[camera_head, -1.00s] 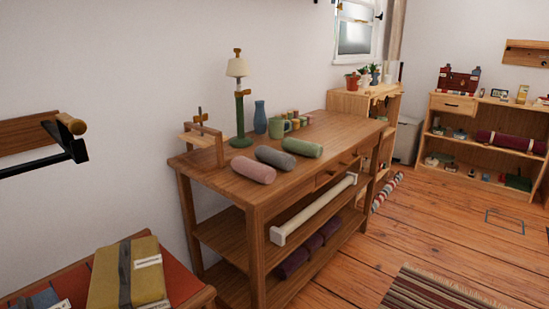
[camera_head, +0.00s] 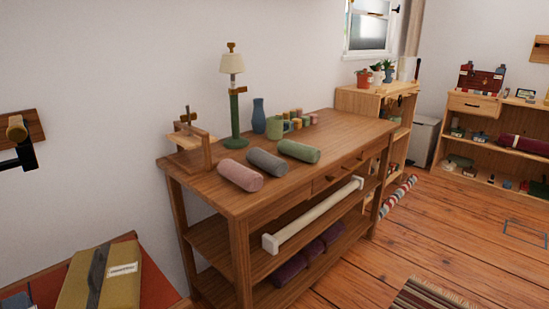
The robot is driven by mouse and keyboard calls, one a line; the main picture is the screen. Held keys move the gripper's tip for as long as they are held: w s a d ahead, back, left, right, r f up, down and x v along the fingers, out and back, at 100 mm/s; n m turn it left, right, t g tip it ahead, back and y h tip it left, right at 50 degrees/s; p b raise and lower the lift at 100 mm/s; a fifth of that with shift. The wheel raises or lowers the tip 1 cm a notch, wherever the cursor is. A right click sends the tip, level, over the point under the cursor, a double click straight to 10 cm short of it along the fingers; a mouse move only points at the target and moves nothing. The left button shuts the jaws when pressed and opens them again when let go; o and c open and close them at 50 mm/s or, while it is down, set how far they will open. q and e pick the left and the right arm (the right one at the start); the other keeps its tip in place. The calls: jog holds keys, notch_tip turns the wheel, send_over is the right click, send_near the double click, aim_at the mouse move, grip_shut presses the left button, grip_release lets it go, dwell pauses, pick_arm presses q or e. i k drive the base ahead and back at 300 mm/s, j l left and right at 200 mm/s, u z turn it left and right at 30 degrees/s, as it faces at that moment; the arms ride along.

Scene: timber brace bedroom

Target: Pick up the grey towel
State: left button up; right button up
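The grey towel (camera_head: 267,162) is a rolled cylinder lying on the top of the wooden table (camera_head: 225,197). It lies between a pink rolled towel (camera_head: 240,175) on its left and a green rolled towel (camera_head: 299,151) on its right, with small gaps between them. Neither of my grippers shows in the head view.
A green lamp (camera_head: 235,110), a blue vase (camera_head: 259,116), a green mug (camera_head: 275,127) and a wooden stand (camera_head: 190,142) are behind the towels. A bench with a yellow bundle (camera_head: 85,278) is at lower left. The floor (camera_head: 390,250) right of the table is mostly clear.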

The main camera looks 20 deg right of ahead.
aim_at(276, 166)
jog(key=i+l+u, duration=0.1)
jog(key=l, duration=0.55)
jog(key=i+l+u, duration=0.1)
jog(key=l, duration=0.55)
jog(key=i+l, duration=0.2)
jog(key=l, duration=0.5)
jog(key=i+l+u, duration=0.15)
jog(key=l, duration=0.55)
jog(key=l+u, duration=0.1)
jog(key=l, duration=0.55)
